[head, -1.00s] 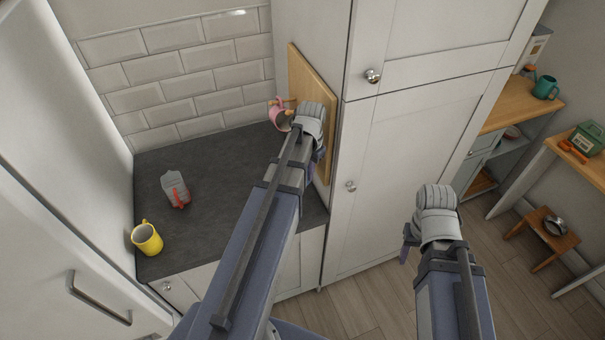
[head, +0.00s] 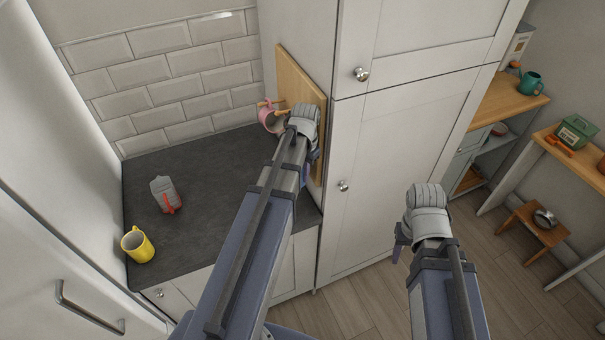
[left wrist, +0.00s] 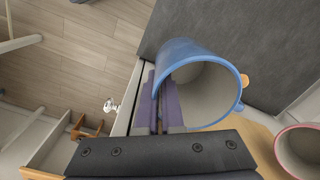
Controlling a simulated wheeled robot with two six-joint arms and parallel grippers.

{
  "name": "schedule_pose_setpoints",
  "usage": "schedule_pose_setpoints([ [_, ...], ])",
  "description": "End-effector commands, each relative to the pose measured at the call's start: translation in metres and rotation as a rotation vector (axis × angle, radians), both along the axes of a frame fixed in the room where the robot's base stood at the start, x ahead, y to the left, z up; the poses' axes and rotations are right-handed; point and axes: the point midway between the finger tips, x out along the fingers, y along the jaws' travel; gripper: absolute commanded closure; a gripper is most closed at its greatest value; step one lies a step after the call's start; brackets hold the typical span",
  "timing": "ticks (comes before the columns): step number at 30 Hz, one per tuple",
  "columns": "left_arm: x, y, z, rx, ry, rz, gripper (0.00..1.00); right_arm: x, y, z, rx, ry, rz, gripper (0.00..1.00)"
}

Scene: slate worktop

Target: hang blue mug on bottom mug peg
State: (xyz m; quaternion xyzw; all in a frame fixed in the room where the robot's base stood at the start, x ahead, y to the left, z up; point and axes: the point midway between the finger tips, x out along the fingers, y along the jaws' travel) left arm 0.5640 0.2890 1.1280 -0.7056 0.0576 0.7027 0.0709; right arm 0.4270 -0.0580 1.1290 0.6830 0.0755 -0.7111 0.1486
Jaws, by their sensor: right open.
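The blue mug (left wrist: 190,52) shows in the left wrist view, its open mouth toward the camera. My left gripper (left wrist: 163,100) is shut on its wall at the left side of the rim. In the head view my left gripper (head: 306,160) is in front of the wooden peg board (head: 294,80), and my arm hides most of the mug. A wooden peg tip (left wrist: 245,80) shows just beside the mug's right edge; I cannot tell whether it passes through the handle. A pink mug (head: 270,119) hangs at the board. My right gripper (head: 399,246) is open and empty.
A yellow mug (head: 137,246) and a grey and red item (head: 165,194) stand on the slate worktop (head: 215,188) at left. The tall white cabinet (head: 385,170) is right of the board. A low wooden stool (head: 531,228) and shelves are far right.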

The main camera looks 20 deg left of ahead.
Motion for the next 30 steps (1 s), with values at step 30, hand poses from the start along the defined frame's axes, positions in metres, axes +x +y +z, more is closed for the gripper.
schedule_pose_setpoints([
  [30,-0.002,0.003,0.022,-0.004,-0.007,-0.005,0.61,0.000,0.000,0.022,0.000,0.000,0.000,0.50],
])
